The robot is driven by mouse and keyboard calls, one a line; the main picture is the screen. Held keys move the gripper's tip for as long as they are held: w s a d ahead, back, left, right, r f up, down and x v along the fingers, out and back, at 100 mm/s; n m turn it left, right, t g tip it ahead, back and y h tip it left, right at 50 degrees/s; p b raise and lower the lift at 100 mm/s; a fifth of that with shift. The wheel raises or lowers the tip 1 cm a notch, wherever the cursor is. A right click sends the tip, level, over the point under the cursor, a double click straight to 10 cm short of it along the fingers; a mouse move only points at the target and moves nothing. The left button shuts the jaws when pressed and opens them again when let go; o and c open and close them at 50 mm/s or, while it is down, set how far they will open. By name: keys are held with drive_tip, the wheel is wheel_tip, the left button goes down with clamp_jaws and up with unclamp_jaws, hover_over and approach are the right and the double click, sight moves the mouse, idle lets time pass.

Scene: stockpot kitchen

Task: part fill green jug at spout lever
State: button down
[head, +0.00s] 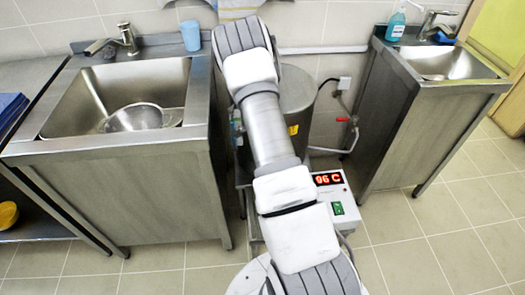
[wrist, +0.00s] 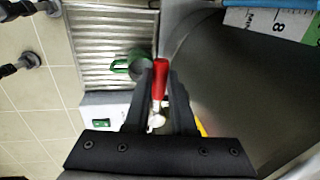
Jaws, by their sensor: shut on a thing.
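In the wrist view, my gripper (wrist: 158,72) is shut on the red spout lever (wrist: 158,85), which stands between the two fingers. A pale metal piece shows at the lever's base. The green jug (wrist: 120,67) is just left of the fingertips, on the ribbed metal grating (wrist: 100,22). Its green handle and part of its rim show; the rest is hidden behind the left finger. The water level in it cannot be seen. In the head view my arm hides the gripper, lever and jug.
The large metal boiler (head: 297,105) stands behind my arm, its dark wall (wrist: 235,90) close at right in the wrist view. A control box (head: 330,190) reads 96 C. Sinks stand left (head: 60,110) and right (head: 470,65). Tiled floor is clear at front right.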

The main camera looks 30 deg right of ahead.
drive_tip(key=c, duration=0.8)
unclamp_jaws()
drive_tip(key=shift+o, duration=0.2)
wheel_tip(320, 180, up, 17)
drive_tip(key=s+a+p, duration=0.1)
drive_tip(key=s+p, duration=0.2)
drive_tip(key=shift+a+p, duration=0.25)
drive_tip(key=shift+p, duration=0.15)
